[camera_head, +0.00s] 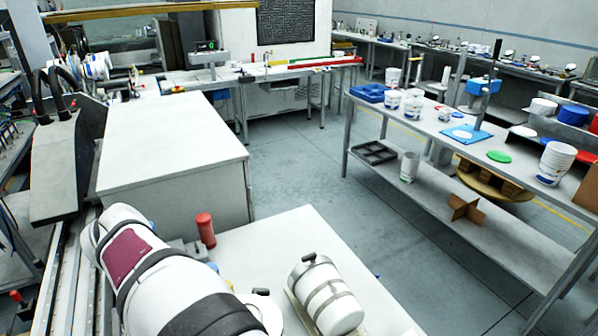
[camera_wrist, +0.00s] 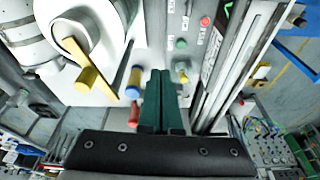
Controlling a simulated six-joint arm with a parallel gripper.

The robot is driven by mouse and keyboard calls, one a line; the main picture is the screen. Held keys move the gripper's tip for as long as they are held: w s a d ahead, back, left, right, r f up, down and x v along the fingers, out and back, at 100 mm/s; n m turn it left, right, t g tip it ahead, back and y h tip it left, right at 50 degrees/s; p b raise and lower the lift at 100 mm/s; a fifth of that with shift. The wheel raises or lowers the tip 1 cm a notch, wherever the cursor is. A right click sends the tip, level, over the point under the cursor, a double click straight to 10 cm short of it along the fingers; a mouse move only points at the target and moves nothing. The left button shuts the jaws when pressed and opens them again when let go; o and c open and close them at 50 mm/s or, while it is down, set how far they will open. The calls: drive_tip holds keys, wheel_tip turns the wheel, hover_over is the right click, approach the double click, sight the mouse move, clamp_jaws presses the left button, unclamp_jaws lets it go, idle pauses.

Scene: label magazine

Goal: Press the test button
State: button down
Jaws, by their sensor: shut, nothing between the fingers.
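In the wrist view a pale panel carries several small controls with dark lettering beside them. A red button (camera_wrist: 205,21) is at the upper right of it, and a green button (camera_wrist: 181,43) is lower and to its left. The lettering is too small and turned to tell surely which one is the test button. My gripper (camera_wrist: 160,74) has its two dark green fingers together, with nothing between them. Its tips are just below and left of the green button in the picture; I cannot tell how far apart they are in depth. The gripper is not visible in the head view.
A yellow lever (camera_wrist: 88,68) and a blue-tipped knob (camera_wrist: 134,76) stand left of my fingers. A metal rail (camera_wrist: 238,60) runs along the right. In the head view, a red-capped post (camera_head: 205,230) and a banded white canister (camera_head: 326,297) stand near my arm.

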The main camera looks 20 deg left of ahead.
drive_tip(key=shift+n, duration=0.6)
drive_tip(key=s+a, duration=0.1)
drive_tip(key=a, duration=0.2)
drive_tip(key=s+a+f, duration=0.1)
drive_tip(key=shift+s+a, duration=0.15)
drive_tip(key=shift+s, duration=0.15)
drive_tip(key=x, duration=1.3)
drive_tip(key=shift+s+f, duration=0.1)
drive_tip(key=shift+s, duration=0.1)
drive_tip(key=shift+f, duration=0.4)
